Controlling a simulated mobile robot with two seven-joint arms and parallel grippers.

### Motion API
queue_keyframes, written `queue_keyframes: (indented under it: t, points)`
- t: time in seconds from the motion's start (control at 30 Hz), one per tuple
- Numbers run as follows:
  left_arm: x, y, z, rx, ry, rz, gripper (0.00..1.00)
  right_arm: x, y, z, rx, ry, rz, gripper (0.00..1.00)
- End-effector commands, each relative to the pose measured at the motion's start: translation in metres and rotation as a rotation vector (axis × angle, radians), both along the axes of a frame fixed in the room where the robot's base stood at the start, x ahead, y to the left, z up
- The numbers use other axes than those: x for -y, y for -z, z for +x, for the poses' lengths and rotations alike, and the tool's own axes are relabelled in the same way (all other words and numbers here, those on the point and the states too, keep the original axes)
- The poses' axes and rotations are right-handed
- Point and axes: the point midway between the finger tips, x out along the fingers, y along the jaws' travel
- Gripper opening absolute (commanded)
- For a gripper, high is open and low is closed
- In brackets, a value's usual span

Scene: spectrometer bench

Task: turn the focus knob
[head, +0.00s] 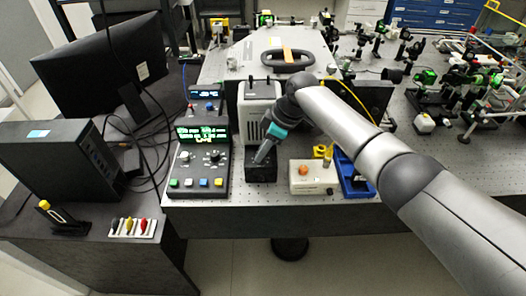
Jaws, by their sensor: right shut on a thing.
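The grey and black instrument (260,95) stands near the front of the optical bench, with a low black block (261,172) at its front. My right arm comes in from the right. My right gripper (262,155) points down at the top of this block and is shut on a small part there, which I take to be the focus knob. The fingers hide the knob, so its shape and angle cannot be seen. My left gripper is not in view.
A control box (203,160) with lit green digits and buttons stands close left of the gripper. A white box (313,177) with an orange knob and a blue tray (352,180) stand to the right. A monitor (100,65) and a black computer case (60,160) are at left.

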Motion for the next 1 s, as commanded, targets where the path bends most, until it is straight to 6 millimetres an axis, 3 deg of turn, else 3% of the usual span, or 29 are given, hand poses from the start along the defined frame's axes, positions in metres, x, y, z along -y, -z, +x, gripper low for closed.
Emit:
queue_keyframes:
  t: [0.4,0.43,0.67,1.0]
  points:
    - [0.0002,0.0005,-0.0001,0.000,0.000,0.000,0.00,-0.0001,-0.0001,-0.0001,-0.001,-0.008,-0.002,0.00]
    - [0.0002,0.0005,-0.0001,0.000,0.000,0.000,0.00,-0.0001,-0.0001,-0.0001,-0.001,-0.008,-0.002,0.29]
    - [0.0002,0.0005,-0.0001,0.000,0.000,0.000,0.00,-0.0001,-0.0001,-0.0001,0.000,-0.006,-0.001,0.55]
    - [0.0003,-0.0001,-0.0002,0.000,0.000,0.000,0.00,0.0013,-0.0030,-0.0001,0.000,-0.006,-0.001,0.56]
